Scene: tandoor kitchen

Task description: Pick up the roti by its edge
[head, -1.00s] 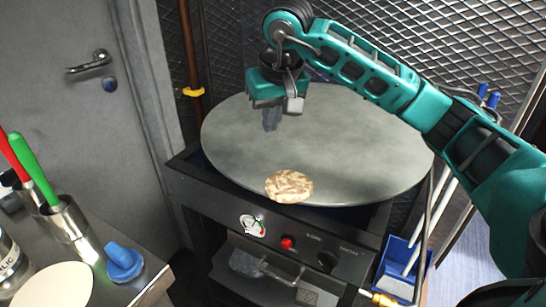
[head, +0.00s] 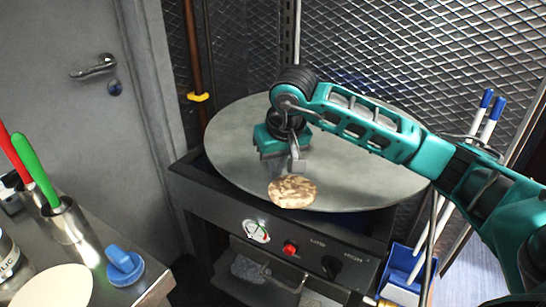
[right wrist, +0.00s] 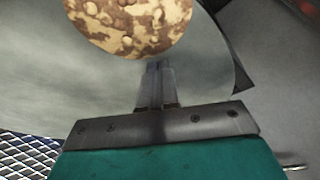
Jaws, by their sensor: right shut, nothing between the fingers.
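The roti (head: 292,193) is a round, brown-spotted flatbread lying flat at the front edge of the round grey griddle (head: 375,185). It also shows at the top of the right wrist view (right wrist: 130,22). My right gripper (head: 285,168) is low over the griddle, just behind the roti. In the right wrist view its two fingers (right wrist: 157,66) are together, with their tips close to the roti's edge and nothing between them. Whether the tips touch the roti or the griddle I cannot tell. My left gripper is not in view.
The griddle tops a black stove with a dial (head: 256,231) and a red button (head: 290,249). A steel counter at left holds utensils in a metal cup (head: 66,222) and a blue-handled object (head: 124,264). A mesh wall (head: 420,50) stands close behind.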

